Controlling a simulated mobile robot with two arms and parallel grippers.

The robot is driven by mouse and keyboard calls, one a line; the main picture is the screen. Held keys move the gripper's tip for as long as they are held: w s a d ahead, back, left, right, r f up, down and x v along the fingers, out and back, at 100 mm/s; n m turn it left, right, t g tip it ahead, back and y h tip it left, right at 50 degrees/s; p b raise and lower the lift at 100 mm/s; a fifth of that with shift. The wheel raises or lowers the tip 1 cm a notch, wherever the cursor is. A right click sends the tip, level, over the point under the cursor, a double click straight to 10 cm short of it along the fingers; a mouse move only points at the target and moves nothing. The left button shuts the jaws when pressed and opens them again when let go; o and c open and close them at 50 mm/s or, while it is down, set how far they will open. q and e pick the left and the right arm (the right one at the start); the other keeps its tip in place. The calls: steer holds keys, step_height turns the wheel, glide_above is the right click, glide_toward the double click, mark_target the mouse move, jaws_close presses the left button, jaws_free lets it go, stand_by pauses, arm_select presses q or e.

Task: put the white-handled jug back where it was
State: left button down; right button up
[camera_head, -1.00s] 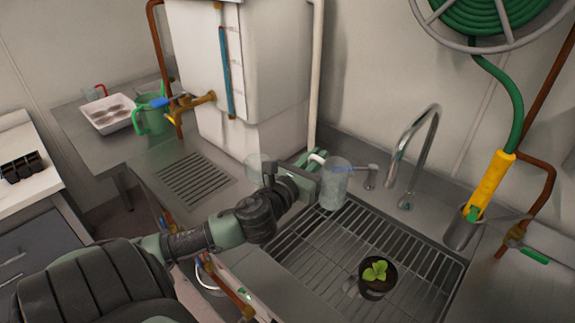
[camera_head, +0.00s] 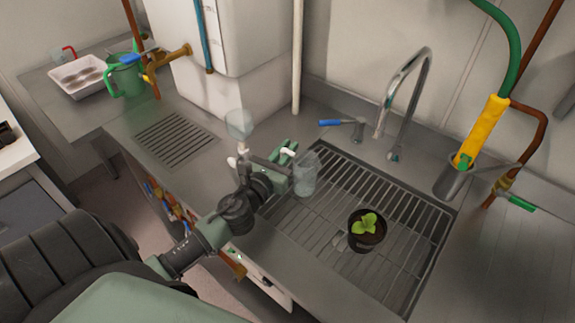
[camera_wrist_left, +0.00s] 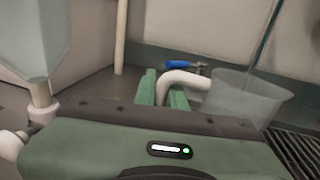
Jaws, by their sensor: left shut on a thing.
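The white-handled jug (camera_head: 306,174) is a clear, see-through cup, held upright at the left edge of the sink. My left gripper (camera_head: 288,152) is shut on its white handle (camera_head: 289,153). In the left wrist view, the green fingers stand on both sides of the white handle (camera_wrist_left: 186,80), with the clear jug body (camera_wrist_left: 245,97) to the right. I cannot tell whether the jug's base touches the rim or grate. My right gripper is not in view.
A clear vessel on a white fitting (camera_head: 239,124) stands close behind my left gripper. The sink grate (camera_head: 330,213) bears a potted seedling (camera_head: 367,230). A tap (camera_head: 404,95) and blue-tipped lever (camera_head: 341,123) stand behind. A drain grille (camera_head: 174,138) lies left, with bare counter around it.

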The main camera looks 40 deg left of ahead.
arm_select(q)
steer(key=shift+f, duration=0.4)
step_height(320, 180, down, 3)
steer(key=shift+f+b, duration=0.15)
steer(key=shift+b, duration=0.8)
steer(key=shift+f, duration=0.2)
steer(key=shift+f, duration=0.2)
steer(key=c, duration=1.5)
jaws_free()
